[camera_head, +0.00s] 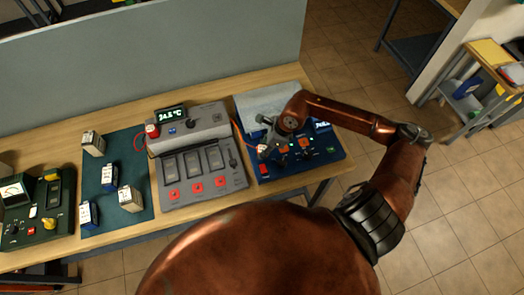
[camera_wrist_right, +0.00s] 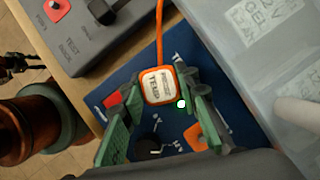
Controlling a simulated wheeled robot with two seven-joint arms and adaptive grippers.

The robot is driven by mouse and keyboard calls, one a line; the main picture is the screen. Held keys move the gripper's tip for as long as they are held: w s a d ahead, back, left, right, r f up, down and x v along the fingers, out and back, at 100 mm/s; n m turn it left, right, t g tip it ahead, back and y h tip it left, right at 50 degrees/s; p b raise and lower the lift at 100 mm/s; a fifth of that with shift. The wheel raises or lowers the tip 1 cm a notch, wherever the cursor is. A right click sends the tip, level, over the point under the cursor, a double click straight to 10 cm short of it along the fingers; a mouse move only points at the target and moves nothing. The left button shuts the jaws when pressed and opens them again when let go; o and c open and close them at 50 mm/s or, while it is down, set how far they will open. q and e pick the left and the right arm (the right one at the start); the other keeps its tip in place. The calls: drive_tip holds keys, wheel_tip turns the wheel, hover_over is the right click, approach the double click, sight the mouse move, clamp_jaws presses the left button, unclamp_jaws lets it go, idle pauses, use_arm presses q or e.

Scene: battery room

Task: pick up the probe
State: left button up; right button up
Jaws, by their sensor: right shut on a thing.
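The probe (camera_wrist_right: 158,85) is a small block with an orange rim and a white label reading TEMP. An orange cable runs up from it in the right wrist view. My right gripper (camera_wrist_right: 163,92) is shut on the probe, its green fingers on either side. In the head view my right gripper (camera_head: 266,146) is over the blue panel (camera_head: 327,151) at the right end of the bench, and the probe is mostly hidden by it. I cannot tell whether the probe touches the panel. My left gripper does not show.
A grey tester (camera_head: 190,152) with a 74.5 °C display stands left of the panel. Several small battery blocks (camera_head: 131,198) stand on a teal mat (camera_head: 110,216). A green meter box (camera_head: 38,215) is at far left. A grey partition (camera_head: 150,55) rises behind the bench.

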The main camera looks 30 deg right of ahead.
clamp_jaws()
drive_tip(key=shift+r, duration=0.15)
